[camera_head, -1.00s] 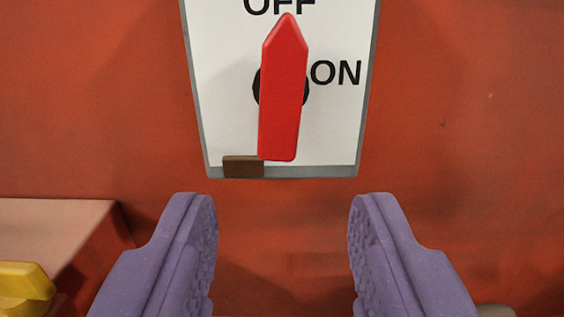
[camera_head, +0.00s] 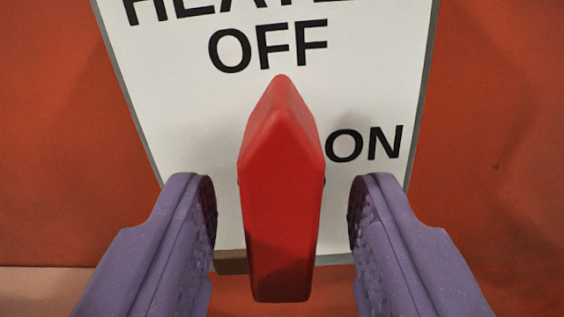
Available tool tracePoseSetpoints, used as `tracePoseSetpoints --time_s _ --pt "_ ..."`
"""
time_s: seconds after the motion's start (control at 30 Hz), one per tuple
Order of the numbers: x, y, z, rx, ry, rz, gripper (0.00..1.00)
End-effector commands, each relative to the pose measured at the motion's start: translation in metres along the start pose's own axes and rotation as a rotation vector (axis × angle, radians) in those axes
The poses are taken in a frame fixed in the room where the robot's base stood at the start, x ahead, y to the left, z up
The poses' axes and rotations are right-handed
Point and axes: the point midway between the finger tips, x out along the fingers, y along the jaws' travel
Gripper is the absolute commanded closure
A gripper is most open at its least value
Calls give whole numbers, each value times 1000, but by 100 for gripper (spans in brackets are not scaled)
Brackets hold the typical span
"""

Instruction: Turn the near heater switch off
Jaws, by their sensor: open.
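The red switch handle (camera_head: 281,200) of the heater switch stands in the middle of the view, its pointed end upward toward the word OFF. The word ON is to its right. It is mounted on a white label plate (camera_head: 190,110) with a grey edge and partly cut-off lettering at the top. My gripper (camera_head: 281,215) is open, with one purple finger on each side of the handle. A gap shows between each finger and the handle, so neither seems to touch it. The handle's pivot is hidden behind it.
The orange-red panel (camera_head: 490,130) behind the plate is bare on both sides. A brown block (camera_head: 230,262) sits at the plate's lower edge, partly hidden by the handle and left finger. A pale surface (camera_head: 45,288) shows at lower left.

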Motion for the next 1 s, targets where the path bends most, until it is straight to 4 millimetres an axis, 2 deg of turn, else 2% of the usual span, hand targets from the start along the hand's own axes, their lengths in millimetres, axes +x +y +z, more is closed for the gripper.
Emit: tracePoseSetpoints --time_s 0.27,0.47,0.5,1.0 --pt "3 0 0 0 0 1 53" --pt "3 0 0 0 0 1 97" --pt "3 0 0 0 0 1 100" --pt "3 0 -1 -110 2 1 100"
